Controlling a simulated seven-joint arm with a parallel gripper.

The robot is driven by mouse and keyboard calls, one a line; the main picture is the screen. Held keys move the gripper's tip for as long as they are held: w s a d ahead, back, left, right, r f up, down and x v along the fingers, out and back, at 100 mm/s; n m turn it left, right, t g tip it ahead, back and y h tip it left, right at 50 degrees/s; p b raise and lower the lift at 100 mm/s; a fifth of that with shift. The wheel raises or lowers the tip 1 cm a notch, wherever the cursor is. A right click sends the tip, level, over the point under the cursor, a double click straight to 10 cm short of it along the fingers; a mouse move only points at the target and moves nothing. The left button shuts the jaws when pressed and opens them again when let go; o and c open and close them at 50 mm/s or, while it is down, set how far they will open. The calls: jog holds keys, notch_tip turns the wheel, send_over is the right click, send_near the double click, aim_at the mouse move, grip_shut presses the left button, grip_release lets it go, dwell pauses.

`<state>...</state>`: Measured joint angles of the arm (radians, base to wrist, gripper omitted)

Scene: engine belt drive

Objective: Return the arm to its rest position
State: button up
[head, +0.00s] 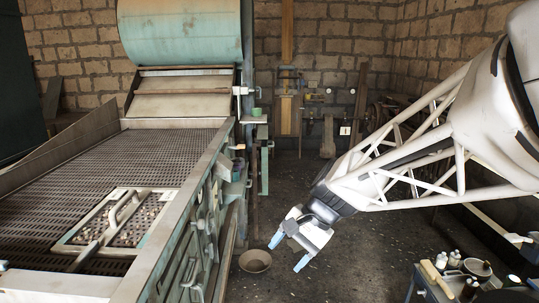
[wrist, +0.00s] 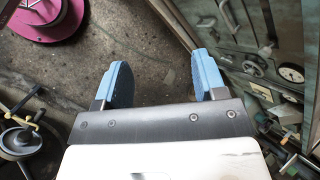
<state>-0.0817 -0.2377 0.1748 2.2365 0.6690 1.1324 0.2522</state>
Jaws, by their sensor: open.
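My gripper (head: 289,254) hangs at the end of my white arm, in the middle of the head view, to the right of the large green machine (head: 190,250). Its two blue fingers are spread apart with nothing between them. The wrist view also shows my gripper (wrist: 160,80) open and empty above the dark floor. The fingers touch nothing that I can see.
A round pan (head: 255,261) lies on the floor left of my gripper. A small table (head: 432,290) with bottles stands at the lower right. In the wrist view, a magenta round object (wrist: 48,22) is at the upper left, and machine panels fill the right side.

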jog(key=s+d+n+t+h, duration=0.3)
jog(key=s+d+n+h, duration=0.2)
jog(key=s+d, duration=0.9)
jog(key=s+h, duration=0.1)
jog(key=s, duration=0.2)
jog(key=shift+s+r+n+t+h, duration=0.3)
jog(key=shift+t+h, duration=0.1)
